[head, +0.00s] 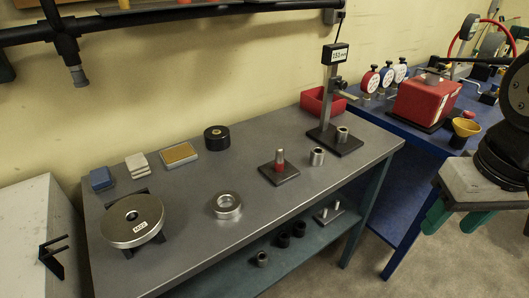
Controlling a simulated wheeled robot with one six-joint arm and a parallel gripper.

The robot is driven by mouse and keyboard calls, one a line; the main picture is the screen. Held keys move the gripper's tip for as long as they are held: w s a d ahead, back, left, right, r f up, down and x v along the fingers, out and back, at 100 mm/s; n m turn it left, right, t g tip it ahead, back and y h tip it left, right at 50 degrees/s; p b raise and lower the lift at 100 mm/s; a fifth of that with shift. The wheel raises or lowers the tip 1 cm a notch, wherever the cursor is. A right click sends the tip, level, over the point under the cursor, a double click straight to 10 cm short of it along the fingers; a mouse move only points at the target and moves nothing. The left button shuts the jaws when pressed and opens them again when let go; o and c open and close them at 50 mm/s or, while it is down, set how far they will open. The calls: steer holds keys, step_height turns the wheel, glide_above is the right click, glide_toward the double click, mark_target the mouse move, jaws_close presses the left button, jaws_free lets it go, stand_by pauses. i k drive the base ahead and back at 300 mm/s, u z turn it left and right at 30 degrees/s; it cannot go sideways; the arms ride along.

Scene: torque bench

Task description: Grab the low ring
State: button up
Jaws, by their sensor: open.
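A low, wide silver ring (227,205) lies flat on the grey bench, left of the middle and near the front edge. Its round opening faces up. My gripper (456,219), with green fingers, is at the far right of the head view, off the right end of the bench. It is open, with nothing seen between the fingers, and well apart from the ring.
On the grey bench (190,187), a round labelled disc (133,220) stands left of the ring. A black roll (216,138) is behind it. A post on a plate (279,170), a steel sleeve (317,156) and a gauge stand (334,95) are to the right. Bare bench surrounds the ring.

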mark_target(227, 213)
steer(key=z, duration=1.95)
steer(key=k, duration=1.25)
steer(key=u, duration=0.9)
